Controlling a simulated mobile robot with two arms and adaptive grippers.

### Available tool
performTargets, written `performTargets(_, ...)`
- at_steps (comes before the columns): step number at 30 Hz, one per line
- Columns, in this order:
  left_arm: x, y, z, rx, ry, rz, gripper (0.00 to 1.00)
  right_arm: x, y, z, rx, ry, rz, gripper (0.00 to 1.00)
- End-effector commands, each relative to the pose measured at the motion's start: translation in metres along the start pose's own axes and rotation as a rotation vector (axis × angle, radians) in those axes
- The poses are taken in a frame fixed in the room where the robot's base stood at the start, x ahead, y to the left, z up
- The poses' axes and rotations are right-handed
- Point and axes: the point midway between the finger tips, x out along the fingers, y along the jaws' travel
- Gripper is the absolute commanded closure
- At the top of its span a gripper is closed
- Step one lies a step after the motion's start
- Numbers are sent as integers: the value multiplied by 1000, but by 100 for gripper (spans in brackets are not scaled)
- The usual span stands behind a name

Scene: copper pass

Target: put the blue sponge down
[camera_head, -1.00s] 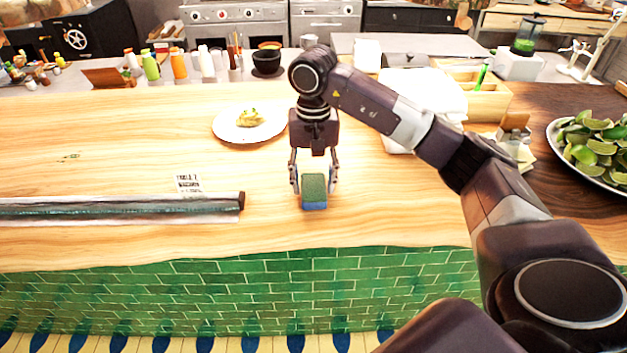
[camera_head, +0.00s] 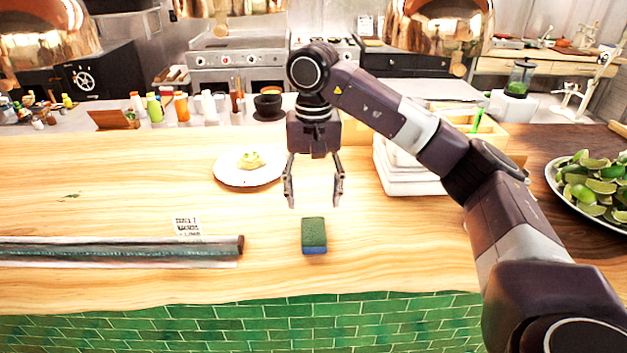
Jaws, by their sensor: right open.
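The blue sponge (camera_head: 314,236) lies flat on the wooden counter, with a dark green top and a blue lower side showing at its front. My right gripper (camera_head: 314,202) is open and empty. Its two fingers are spread above and behind the sponge, apart from it. My left gripper is not in view.
A white plate with food (camera_head: 249,179) is behind and left of the sponge. A long wrapped roll (camera_head: 120,251) and a small printed card (camera_head: 187,226) lie to the left. Counter around the sponge is clear.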

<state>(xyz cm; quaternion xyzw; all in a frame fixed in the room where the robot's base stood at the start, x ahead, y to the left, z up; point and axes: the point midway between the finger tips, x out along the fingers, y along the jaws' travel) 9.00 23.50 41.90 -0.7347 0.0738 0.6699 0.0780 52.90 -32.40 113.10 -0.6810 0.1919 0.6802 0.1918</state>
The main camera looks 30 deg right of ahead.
Motion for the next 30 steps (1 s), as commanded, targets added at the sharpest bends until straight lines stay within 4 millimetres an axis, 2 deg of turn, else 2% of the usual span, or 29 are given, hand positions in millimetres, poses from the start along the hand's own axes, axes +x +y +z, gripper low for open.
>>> performTargets(1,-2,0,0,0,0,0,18,-9,0,-1,1,3,-1,43)
performTargets(4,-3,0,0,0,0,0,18,-21,0,-1,1,2,-1,43)
performTargets(10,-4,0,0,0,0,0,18,-34,0,0,1,0,0,43)
performTargets(30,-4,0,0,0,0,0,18,-37,0,0,0,-1,0,43)
